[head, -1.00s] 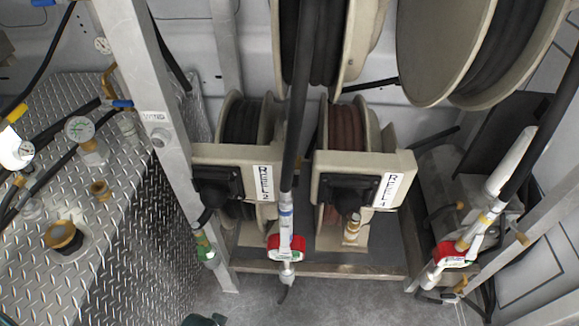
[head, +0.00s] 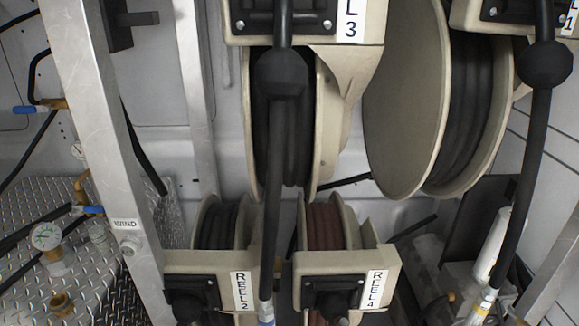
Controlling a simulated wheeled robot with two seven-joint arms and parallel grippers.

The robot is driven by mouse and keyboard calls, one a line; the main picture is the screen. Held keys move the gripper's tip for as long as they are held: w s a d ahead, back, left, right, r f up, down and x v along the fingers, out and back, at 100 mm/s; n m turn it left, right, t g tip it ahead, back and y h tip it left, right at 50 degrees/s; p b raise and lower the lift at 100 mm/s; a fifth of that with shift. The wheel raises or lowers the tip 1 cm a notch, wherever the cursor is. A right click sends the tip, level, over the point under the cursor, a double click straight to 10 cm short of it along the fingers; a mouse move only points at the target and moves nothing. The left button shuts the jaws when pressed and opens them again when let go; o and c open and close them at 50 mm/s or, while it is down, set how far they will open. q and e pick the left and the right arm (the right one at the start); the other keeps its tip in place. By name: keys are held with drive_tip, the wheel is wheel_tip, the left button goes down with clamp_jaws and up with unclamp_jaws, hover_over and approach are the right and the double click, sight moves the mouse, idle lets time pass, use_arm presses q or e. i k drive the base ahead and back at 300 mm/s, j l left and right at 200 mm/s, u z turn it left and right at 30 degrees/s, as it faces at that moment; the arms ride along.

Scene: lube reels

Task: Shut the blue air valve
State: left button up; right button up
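Two blue valve handles show at the left of the head view. The upper blue handle (head: 30,109) lies level on a brass fitting (head: 54,103) against the back wall. The lower blue handle (head: 92,210) sits beside a brass fitting (head: 81,186) above the diamond-plate surface. I cannot tell which one is the air valve, or whether either is open or shut. Neither of my grippers is in view.
A metal post (head: 100,150) marked WIND stands right of the handles. A pressure gauge (head: 46,236) stands on the diamond-plate box (head: 110,290). Hose reels (head: 405,100) fill the middle and right, with a black hose (head: 272,200) hanging in front.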

sight(22, 110)
drive_tip(key=u, duration=1.5)
